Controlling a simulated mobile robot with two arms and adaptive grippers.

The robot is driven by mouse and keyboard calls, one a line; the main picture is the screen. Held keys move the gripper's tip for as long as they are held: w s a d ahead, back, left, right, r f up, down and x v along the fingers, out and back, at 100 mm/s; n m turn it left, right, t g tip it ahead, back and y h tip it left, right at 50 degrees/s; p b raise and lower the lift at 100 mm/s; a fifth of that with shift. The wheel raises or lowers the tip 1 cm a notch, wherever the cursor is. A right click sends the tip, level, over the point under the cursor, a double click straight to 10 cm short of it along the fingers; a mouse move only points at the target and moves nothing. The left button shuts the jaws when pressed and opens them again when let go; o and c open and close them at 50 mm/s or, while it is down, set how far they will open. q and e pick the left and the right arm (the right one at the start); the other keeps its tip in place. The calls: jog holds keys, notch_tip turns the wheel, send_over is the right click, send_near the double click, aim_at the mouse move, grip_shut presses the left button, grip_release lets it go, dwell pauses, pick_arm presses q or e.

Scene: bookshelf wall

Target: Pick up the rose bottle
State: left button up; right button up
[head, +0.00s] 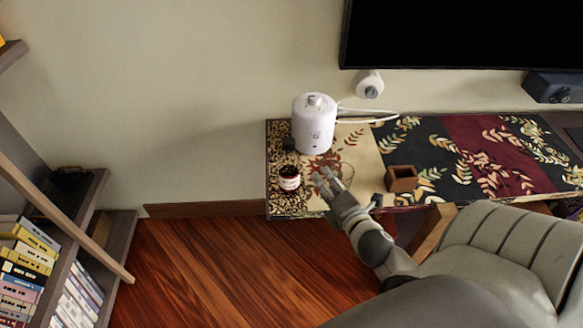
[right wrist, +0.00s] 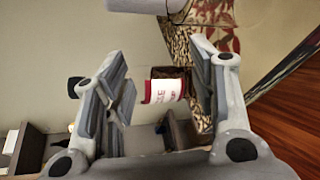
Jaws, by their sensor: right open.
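The rose bottle is a small dark jar with a red-and-white label (head: 289,180). It stands upright near the left front corner of the patterned table. My right gripper (head: 327,181) is just to the right of it, open and empty. In the right wrist view the bottle (right wrist: 165,90) appears between the two open fingers (right wrist: 160,75), turned sideways by the camera. Part of its label lettering shows. I cannot tell whether a finger touches it. My left gripper is not in view.
A white rice-cooker-like appliance (head: 314,128) stands behind the bottle. A brown open box (head: 401,178) sits to the right of my gripper. A bookshelf (head: 113,245) stands left, with open floor between.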

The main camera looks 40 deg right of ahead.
aim_at(293, 150)
notch_tip(293, 150, up, 8)
jog(key=a+n+t+y, duration=0.25)
jog(key=n+y, duration=0.55)
jog(key=n, duration=1.2)
jog(key=shift+t, duration=0.25)
jog(key=x, duration=0.2)
jog(key=p+x, duration=0.1)
jog(key=x, duration=0.3)
jog(key=shift+d+p, duration=0.35)
jog(key=shift+d, duration=0.05)
jog(key=shift+w+a+p, duration=0.1)
jog(key=shift+w+p, duration=0.2)
jog(key=shift+w, duration=0.25)
jog(key=x, duration=0.1)
jog(key=p+x, duration=0.1)
jog(key=x, duration=0.2)
jog(key=shift+w+a+f, duration=0.1)
jog(key=shift+w+f, duration=0.05)
jog(key=shift+f, duration=0.1)
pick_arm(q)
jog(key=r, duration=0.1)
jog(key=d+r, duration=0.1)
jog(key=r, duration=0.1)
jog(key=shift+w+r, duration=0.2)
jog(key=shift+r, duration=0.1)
pick_arm(e)
grip_shut()
